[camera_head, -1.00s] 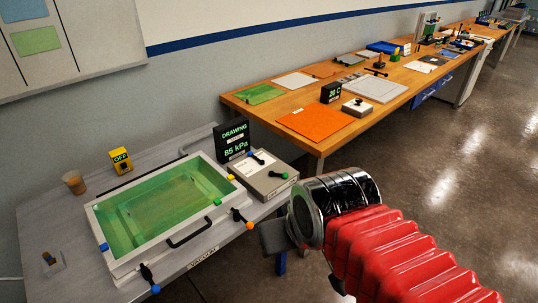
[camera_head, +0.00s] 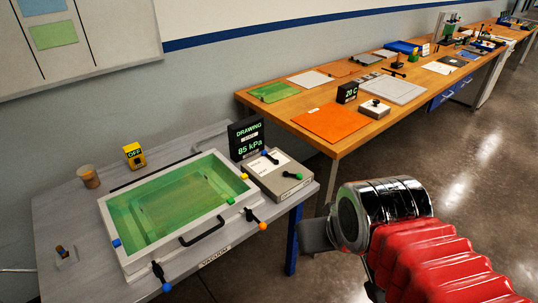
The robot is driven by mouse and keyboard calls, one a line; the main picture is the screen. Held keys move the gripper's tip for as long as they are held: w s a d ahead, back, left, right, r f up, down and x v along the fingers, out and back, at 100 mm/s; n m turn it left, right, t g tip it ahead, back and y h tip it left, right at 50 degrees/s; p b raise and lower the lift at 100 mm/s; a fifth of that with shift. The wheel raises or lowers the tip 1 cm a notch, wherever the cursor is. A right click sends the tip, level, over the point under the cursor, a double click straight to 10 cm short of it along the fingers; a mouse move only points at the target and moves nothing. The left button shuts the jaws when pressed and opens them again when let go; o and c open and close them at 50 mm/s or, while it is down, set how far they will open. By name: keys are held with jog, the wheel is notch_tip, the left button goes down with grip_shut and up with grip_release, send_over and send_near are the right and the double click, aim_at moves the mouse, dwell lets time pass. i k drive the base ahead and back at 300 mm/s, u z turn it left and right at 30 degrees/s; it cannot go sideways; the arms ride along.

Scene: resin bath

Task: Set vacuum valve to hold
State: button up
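A grey box (camera_head: 270,182) on the grey bench carries a blue-tipped lever (camera_head: 269,157) and a green-tipped lever (camera_head: 292,176). A black display (camera_head: 246,138) behind it reads "DRAWING" and "85 kPa". The bath (camera_head: 190,238), with a white rim and green contents, stands left of the box. An orange-tipped lever (camera_head: 257,220) is at its right front corner and another blue-tipped lever (camera_head: 160,277) at its front left. I cannot tell which lever is the vacuum valve. My gripper (camera_head: 316,235) shows as a dark grey part right of the bench, apart from the levers; its fingertips are unclear.
A yellow-and-black switch box (camera_head: 134,155) reading "OFF" and a brown cup (camera_head: 88,176) stand behind the bath. A long wooden bench (camera_head: 360,130) with sheets and tools runs along the wall. The floor (camera_head: 465,190) at right is clear.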

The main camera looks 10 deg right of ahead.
aim_at(264, 152)
jog(key=z, duration=0.05)
jog(key=i, duration=1)
jog(key=u, duration=0.05)
